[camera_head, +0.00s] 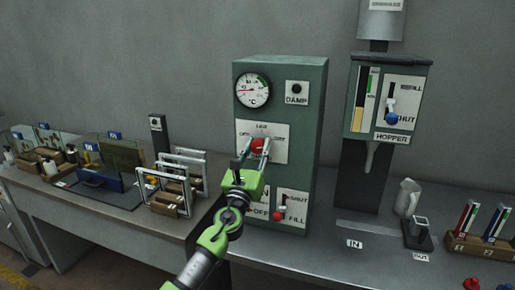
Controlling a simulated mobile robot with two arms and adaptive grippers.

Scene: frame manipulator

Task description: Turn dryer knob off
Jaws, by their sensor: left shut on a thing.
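The dryer is a tall grey-green box (308,110) with a round dial (253,90) at its upper left. The red knob (258,145) sits on a white plate in the middle of its front. My left gripper (256,147) reaches up from below and is shut on the red knob, one finger on each side. The gripper partly hides the knob and the plate's labels, so I cannot tell the knob's exact setting. My right gripper is not in view.
Lower on the dryer is a red-handled switch plate (292,206). To the right stands a hopper (388,100) with a blue knob. A pitcher (407,198) and a rack of tubes (480,244) are on the counter. Metal frames (180,181) stand at the left.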

